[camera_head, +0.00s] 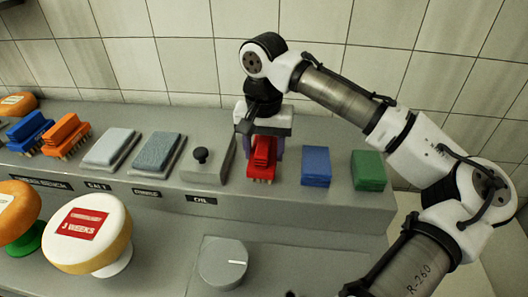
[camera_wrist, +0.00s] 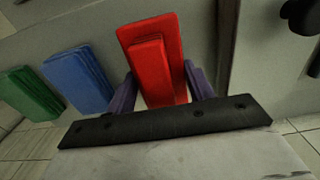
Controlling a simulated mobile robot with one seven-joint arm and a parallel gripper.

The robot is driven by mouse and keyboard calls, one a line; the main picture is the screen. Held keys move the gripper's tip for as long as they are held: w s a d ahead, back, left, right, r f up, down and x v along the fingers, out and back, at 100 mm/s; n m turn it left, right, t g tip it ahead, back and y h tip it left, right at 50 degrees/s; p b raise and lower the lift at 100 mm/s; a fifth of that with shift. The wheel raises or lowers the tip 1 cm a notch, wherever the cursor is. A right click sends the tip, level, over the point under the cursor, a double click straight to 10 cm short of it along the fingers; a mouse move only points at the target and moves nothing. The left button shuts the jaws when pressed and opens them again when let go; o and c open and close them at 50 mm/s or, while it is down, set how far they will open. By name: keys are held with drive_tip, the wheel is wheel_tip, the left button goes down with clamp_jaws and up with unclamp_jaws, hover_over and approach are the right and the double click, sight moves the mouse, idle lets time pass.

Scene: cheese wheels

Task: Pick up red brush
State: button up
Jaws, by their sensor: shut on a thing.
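The red brush (camera_head: 261,160) is on the grey bench ledge in the head view, bristles pointing down. My gripper (camera_head: 263,145) is over it from above, its purple fingers on either side of the brush. In the wrist view the red brush (camera_wrist: 153,60) sits between the two purple fingers of my gripper (camera_wrist: 160,92), and the gripper is shut on it. I cannot tell whether the bristles touch the ledge.
A blue block (camera_head: 316,166) and a green block (camera_head: 369,170) lie right of the brush. Left are a grey box with a black knob (camera_head: 201,156), grey pads (camera_head: 159,152), and orange (camera_head: 66,134) and blue (camera_head: 27,130) brushes. A cheese wheel (camera_head: 88,233) stands in front. A tiled wall rises behind.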

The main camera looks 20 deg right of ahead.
sight(263, 140)
drive_tip(key=shift+r, duration=0.1)
wheel_tip(263, 140, up, 20)
idle(0.5)
drive_tip(key=o, duration=0.4)
drive_tip(key=shift+c, duration=1.1)
